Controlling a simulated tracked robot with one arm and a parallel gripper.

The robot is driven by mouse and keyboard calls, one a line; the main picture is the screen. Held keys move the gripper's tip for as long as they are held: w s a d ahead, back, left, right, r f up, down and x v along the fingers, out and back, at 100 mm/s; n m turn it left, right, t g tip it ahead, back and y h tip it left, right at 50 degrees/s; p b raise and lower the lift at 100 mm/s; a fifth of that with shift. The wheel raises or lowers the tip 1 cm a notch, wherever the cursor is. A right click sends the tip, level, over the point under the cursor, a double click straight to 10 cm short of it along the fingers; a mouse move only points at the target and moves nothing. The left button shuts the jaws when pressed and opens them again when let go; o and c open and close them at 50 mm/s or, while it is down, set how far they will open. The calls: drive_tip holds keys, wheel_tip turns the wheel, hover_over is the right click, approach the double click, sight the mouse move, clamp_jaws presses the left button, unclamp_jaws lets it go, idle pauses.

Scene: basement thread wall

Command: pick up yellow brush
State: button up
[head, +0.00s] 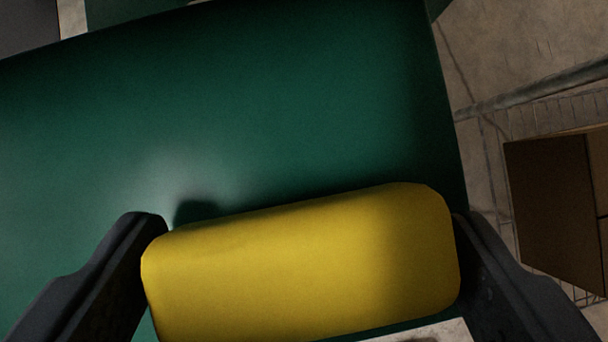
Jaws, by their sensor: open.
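The yellow brush (300,262) shows as a rounded yellow block at the bottom middle of the head view, close to the camera and slightly tilted in the picture. It appears over a dark green surface (250,110). My gripper (305,225) is open, with one dark finger at the left end of the brush and the other at its right end. Both fingers look very near the ends of the brush; I cannot tell whether they touch it. The underside of the brush is hidden.
The green surface ends at an edge on the right, with a concrete floor (520,50) beyond it. A brown box (555,205) stands at the far right. A pale patch (440,330) shows below the brush. The green surface behind the brush is clear.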

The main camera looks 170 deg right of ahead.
sight(292, 281)
drive_tip(key=shift+w, duration=0.1)
drive_tip(key=c, duration=0.6)
drive_tip(key=shift+r+p, duration=0.3)
drive_tip(key=shift+r, duration=0.15)
drive_tip(key=shift+w+p+v, duration=0.25)
drive_tip(key=shift+p+v, duration=0.5)
drive_tip(key=shift+v, duration=0.75)
drive_tip(key=shift+s+a, duration=0.15)
drive_tip(key=shift+s, duration=0.6)
drive_tip(key=s+a+p, duration=0.1)
drive_tip(key=s, duration=0.4)
drive_tip(key=s+a+p, duration=0.1)
drive_tip(key=s, duration=0.4)
drive_tip(key=s+a+p, duration=0.1)
drive_tip(key=s, duration=0.4)
drive_tip(key=shift+s+p, duration=0.15)
drive_tip(key=shift+p, duration=0.15)
drive_tip(key=shift+o, duration=0.3)
